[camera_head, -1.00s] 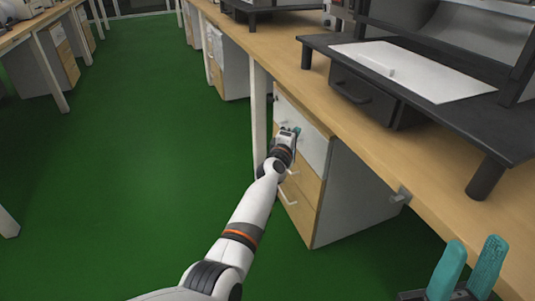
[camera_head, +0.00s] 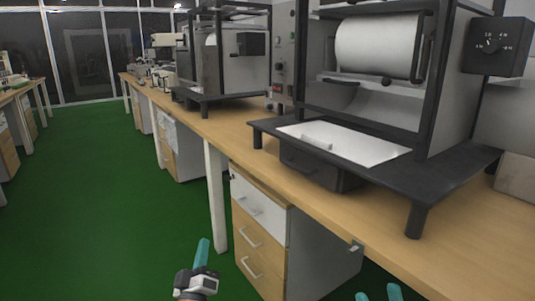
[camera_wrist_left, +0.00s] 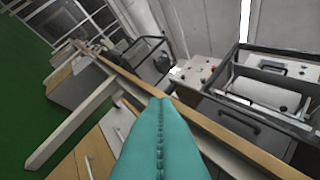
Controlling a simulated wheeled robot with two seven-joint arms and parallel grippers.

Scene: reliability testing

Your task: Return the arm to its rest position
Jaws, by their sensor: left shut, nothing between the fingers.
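My left gripper (camera_head: 202,252) is low in the head view, left of the drawer cabinet, with its teal fingers pointing up. In the left wrist view its teal fingers (camera_wrist_left: 160,140) are pressed together with nothing between them. It appears clear of the cabinet and holds nothing. My right gripper (camera_head: 378,293) shows only as two teal fingertips at the bottom edge of the head view. They stand apart with a gap, and the rest of that gripper is out of frame.
A wooden-topped bench (camera_head: 330,205) runs along the right, with a drawer cabinet (camera_head: 262,238) under it. A black-framed machine (camera_head: 420,178) with a white sheet (camera_head: 345,140) stands on top. The green floor (camera_head: 110,215) on the left is clear.

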